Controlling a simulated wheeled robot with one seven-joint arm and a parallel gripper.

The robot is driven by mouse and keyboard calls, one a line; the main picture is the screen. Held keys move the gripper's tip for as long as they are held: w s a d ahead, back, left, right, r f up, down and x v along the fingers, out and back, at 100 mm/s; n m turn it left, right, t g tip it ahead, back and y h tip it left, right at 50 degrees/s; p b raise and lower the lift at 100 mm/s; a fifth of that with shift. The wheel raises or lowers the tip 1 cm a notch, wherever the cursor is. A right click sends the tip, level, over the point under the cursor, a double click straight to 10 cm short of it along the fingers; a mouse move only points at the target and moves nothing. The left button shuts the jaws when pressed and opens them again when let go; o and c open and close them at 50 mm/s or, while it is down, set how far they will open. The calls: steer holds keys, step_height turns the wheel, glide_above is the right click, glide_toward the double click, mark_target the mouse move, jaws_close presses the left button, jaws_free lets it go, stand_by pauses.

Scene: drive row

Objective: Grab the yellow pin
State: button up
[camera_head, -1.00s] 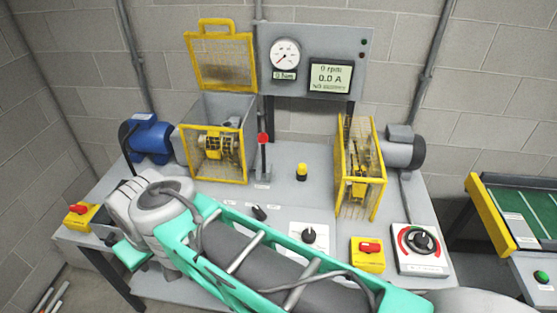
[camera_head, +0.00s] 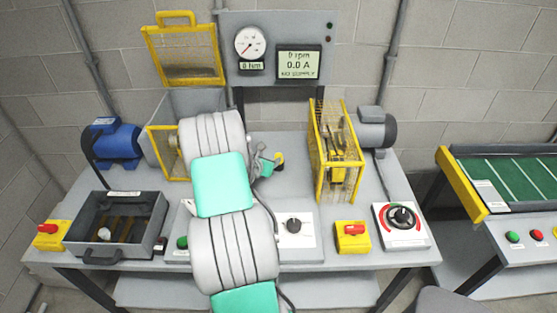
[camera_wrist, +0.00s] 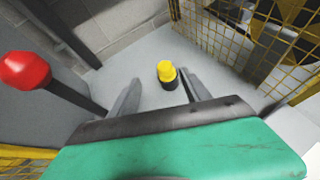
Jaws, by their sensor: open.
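The yellow pin (camera_wrist: 166,72) has a yellow top and a dark lower part. It stands upright on the grey bench in the wrist view, beyond and between my two open fingers. In the head view the pin (camera_head: 279,158) shows just right of my gripper (camera_head: 266,166), partly hidden by it. In the wrist view my gripper (camera_wrist: 158,95) is open and empty, with a finger on each side of the pin's line. I cannot tell the exact gap to the pin.
A red-knobbed lever (camera_wrist: 25,71) stands left in the wrist view. A yellow mesh guard (camera_head: 335,155) stands right of the pin. A grey tray (camera_head: 117,225), a yellow switch box (camera_head: 352,238) and a dial (camera_head: 402,217) sit along the bench front. Bench around the pin is clear.

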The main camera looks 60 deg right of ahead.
steer(key=shift+n, duration=0.3)
steer(key=x, duration=0.3)
steer(key=p+x, duration=0.1)
steer(key=x, duration=0.1)
steer(key=f+p+x, duration=0.1)
steer(key=x, duration=0.2)
steer(key=shift+s+f, duration=0.15)
steer(key=shift+s, duration=0.25)
steer(key=shift+c, duration=0.5)
jaws_close()
